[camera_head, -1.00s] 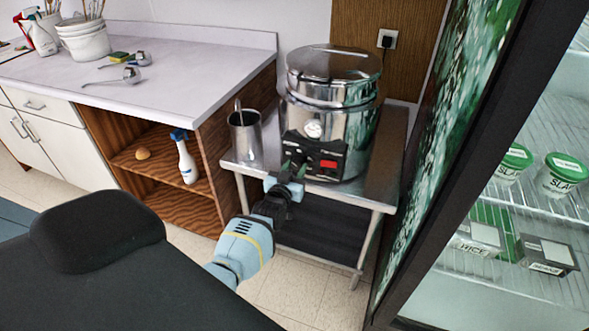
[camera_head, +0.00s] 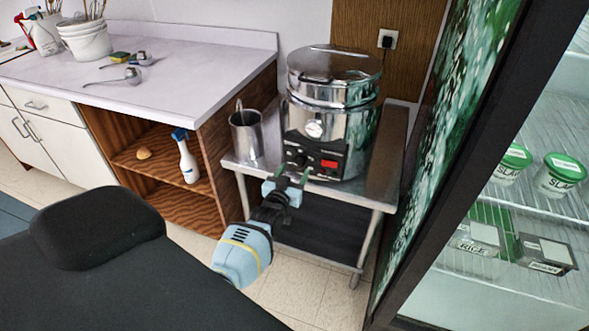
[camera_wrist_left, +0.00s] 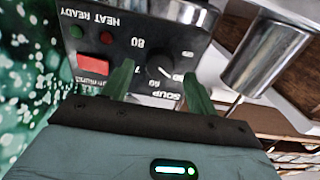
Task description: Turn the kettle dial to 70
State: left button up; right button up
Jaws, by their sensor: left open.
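The kettle (camera_head: 335,100) is a large shiny steel pot with a lid, standing on a steel cart. Its black control panel (camera_head: 340,148) carries the dark dial (camera_head: 300,158) on the left and a red switch (camera_head: 329,164). In the left wrist view the panel is upside down; the black dial (camera_wrist_left: 160,63) shows numbers around it and a white pointer mark, whose exact reading I cannot tell. My left gripper (camera_head: 294,174) is open and empty just in front of the panel. Its green fingers (camera_wrist_left: 158,82) stand either side of the dial, apparently clear of it.
A steel cup (camera_head: 246,137) stands left of the kettle on the cart (camera_head: 385,165). A counter (camera_head: 190,75) with ladles and white buckets is at left, with a spray bottle (camera_head: 187,160) on its shelf. A fridge with tubs is at right.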

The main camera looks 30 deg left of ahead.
pick_arm(q)
jog(key=v, duration=0.5)
jog(key=shift+s+d+r+p, duration=0.1)
jog(key=shift+s+d+p, duration=0.05)
jog(key=shift+s+p, duration=0.25)
pick_arm(e)
jog(key=shift+w+r, duration=0.3)
jog(key=shift+r, duration=0.25)
jog(key=shift+d, duration=0.1)
